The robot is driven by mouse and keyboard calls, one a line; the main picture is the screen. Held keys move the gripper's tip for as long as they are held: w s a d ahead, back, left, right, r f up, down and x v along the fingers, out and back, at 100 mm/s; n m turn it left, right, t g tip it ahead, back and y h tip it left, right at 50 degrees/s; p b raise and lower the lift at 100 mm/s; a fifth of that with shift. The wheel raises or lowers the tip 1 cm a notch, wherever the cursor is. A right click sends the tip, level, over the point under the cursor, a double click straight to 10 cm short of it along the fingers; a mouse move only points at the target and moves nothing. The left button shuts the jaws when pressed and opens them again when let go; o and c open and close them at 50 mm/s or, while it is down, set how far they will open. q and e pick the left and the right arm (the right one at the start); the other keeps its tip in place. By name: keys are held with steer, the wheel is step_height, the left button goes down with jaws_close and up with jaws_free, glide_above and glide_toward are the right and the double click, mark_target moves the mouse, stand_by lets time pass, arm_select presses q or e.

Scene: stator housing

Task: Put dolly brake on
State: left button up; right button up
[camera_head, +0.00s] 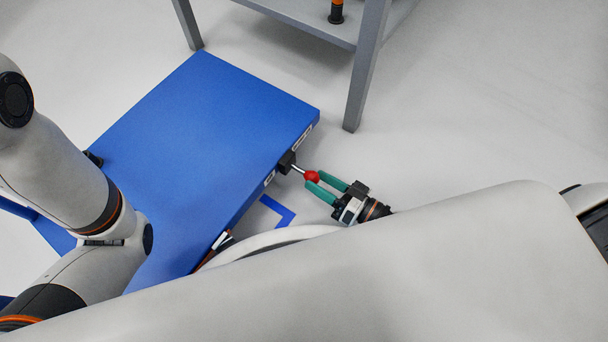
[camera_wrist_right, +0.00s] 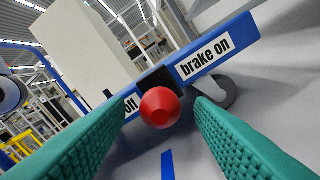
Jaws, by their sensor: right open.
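The blue dolly (camera_head: 200,130) stands on the floor, its flat top filling the left middle of the head view. A brake lever with a red knob (camera_head: 312,177) sticks out from a black mount (camera_head: 287,162) on its right side. In the right wrist view the red knob (camera_wrist_right: 160,107) faces me, between two labels. The right label (camera_wrist_right: 204,61) reads "brake on"; the left one is mostly hidden. My right gripper (camera_head: 320,187) is open, with its green fingers on either side of the knob in the wrist view; contact cannot be told. My left gripper is out of view.
A grey table (camera_head: 368,65) stands behind the dolly, one leg near its far right corner. A blue floor mark (camera_head: 284,214) lies beside the dolly. A caster wheel (camera_wrist_right: 217,91) shows under its edge.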

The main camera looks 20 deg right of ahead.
mark_target(304, 172)
steer(key=b+x, duration=0.1)
steer(key=x, duration=0.4)
steer(key=shift+b, duration=0.35)
jaws_close()
